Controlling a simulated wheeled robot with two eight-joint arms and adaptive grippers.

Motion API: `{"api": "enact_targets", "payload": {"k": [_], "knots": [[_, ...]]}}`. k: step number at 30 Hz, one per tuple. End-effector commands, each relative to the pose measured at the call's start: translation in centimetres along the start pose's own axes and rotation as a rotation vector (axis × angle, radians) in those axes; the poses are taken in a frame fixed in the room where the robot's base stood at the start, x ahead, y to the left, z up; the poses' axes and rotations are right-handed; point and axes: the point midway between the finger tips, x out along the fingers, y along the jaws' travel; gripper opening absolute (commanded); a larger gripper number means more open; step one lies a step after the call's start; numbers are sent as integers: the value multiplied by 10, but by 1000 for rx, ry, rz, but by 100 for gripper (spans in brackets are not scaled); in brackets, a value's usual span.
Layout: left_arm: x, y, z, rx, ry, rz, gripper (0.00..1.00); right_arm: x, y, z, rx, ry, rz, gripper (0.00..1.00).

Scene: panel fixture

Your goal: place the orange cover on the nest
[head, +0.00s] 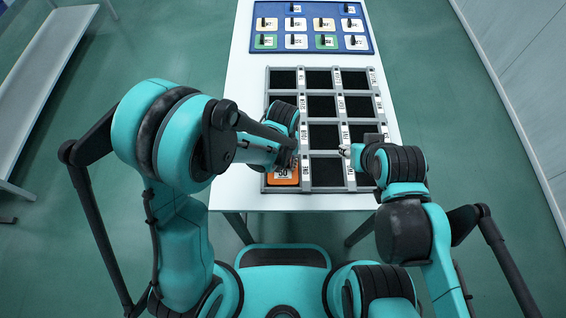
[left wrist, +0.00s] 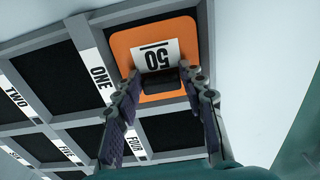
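The orange cover (head: 283,177) has a white label reading 50 and a black handle. In the left wrist view the cover (left wrist: 122,45) lies over the corner cell beside the label ONE. Dark floor shows along some of its edges; I cannot tell whether it rests fully on the floor. The nest is a grey grid frame (head: 326,68) of black cells with number-word labels.
The white table (head: 238,75) has narrow bare strips beside the grid. A white bench (head: 40,75) stands at the left, a wall at the right.

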Motion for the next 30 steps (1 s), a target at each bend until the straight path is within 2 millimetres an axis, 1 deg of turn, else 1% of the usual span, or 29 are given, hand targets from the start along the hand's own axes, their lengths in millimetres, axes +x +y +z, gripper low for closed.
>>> {"api": "enact_targets", "payload": {"k": [1,2,10,14,17,24,27,30], "knots": [[0,0,0,0,0,0,57,0,0,0,0,0,0,40],[0,0,0,0,0,0,60,0,0,0,0,0,0,40],[0,0,0,0,0,0,60,0,0,0,0,0,0,40],[-10,0,0,0,0,0,60,-4,0,-2,0,0,0,40],[-27,0,0,0,0,0,60,-9,0,-6,0,0,0,40],[-81,0,0,0,0,0,60,-24,0,-18,0,0,0,40],[-99,0,0,0,0,0,60,-29,0,-21,0,0,0,40],[-112,0,0,0,0,0,60,-32,0,-23,0,0,0,40]]}}
